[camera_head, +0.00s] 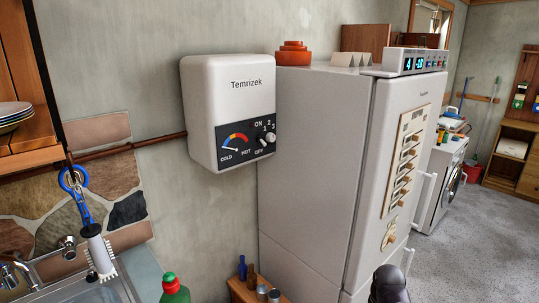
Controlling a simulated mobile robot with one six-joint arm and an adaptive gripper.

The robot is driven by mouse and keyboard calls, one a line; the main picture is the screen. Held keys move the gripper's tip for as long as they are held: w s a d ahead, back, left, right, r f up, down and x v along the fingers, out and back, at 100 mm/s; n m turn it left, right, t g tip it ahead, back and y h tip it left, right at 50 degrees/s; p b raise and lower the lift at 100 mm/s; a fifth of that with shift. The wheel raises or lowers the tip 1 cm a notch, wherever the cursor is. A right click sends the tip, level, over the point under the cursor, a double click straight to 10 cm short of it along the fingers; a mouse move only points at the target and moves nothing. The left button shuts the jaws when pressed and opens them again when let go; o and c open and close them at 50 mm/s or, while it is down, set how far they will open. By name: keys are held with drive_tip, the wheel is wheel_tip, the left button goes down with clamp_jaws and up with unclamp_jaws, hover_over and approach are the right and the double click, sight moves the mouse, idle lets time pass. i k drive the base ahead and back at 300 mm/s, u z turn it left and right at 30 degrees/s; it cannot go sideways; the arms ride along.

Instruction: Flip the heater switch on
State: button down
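The heater (215,95) is a white box marked Temrizek, fixed to the wall left of the fridge. Its dark panel (247,131) at the lower front has a coloured gauge (234,142) with COLD and HOT marks; the needle lies toward COLD. The pale heater switch (268,139) is at the panel's right, among the ON, OFF and 1, 2, 3 marks. It is too small to tell its setting for sure. My gripper is not clearly in view, and nothing is seen touching the heater.
A tall white fridge (315,150) stands close right of the heater, with an orange pot (293,54) on top. A pipe (130,146) runs left from the heater. A sink, a brush (100,255) and a green bottle (174,289) are below left. A dark rounded shape (389,285) is at the bottom edge.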

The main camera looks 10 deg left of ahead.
sight(261, 138)
drive_tip(key=z, duration=0.05)
drive_tip(key=k, duration=1)
drive_tip(key=u, duration=0.6)
drive_tip(key=i, duration=1)
drive_tip(key=u, duration=0.05)
